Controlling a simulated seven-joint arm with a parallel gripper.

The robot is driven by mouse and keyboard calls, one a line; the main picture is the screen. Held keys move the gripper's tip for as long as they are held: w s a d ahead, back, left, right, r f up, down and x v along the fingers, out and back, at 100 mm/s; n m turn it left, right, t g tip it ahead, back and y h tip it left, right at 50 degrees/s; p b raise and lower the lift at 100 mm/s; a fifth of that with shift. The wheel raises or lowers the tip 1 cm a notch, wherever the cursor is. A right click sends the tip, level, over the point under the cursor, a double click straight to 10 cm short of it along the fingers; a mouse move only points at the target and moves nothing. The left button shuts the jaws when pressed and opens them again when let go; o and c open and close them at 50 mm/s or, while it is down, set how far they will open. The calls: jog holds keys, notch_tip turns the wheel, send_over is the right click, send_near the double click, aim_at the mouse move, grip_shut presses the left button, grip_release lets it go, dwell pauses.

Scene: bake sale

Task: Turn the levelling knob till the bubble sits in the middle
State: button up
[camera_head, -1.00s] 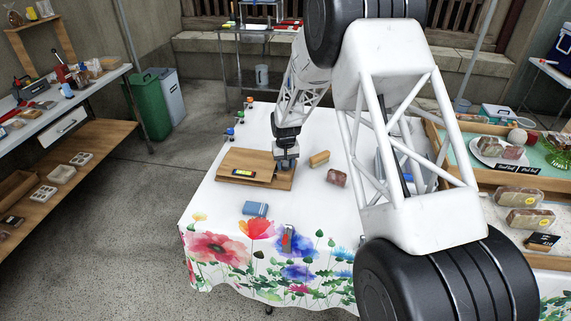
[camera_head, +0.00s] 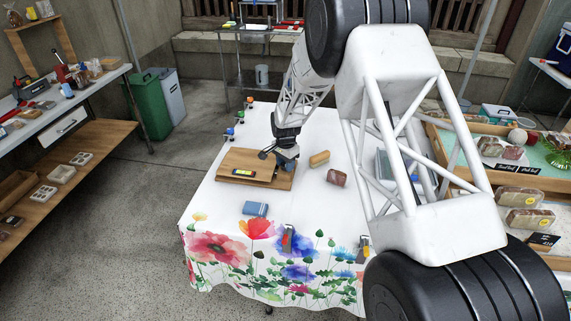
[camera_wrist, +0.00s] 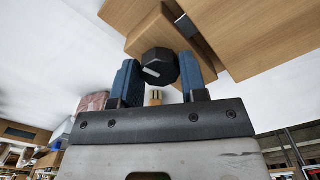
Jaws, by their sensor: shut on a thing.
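The black levelling knob (camera_wrist: 160,67), faceted with a white mark, sits between the two blue fingers of my gripper (camera_wrist: 158,80) in the wrist view. My gripper is shut on it. In the head view my gripper (camera_head: 284,164) is at the right end of a wooden board (camera_head: 232,163) on the table, and it hides the knob there. A small level with a yellow-green vial (camera_head: 243,173) lies on the board. The bubble is too small to make out.
A wooden block (camera_head: 319,159) and a wrapped loaf (camera_head: 337,178) lie right of the board. A blue box (camera_head: 255,209) and a small red-and-grey item (camera_head: 288,237) lie in front. The white cloth (camera_head: 215,200) is bare between them.

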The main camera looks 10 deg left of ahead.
jog(key=m, duration=0.4)
dwell(0.4)
jog(key=o, duration=0.9)
jog(key=shift+r, duration=0.1)
jog(key=shift+r, duration=3.85)
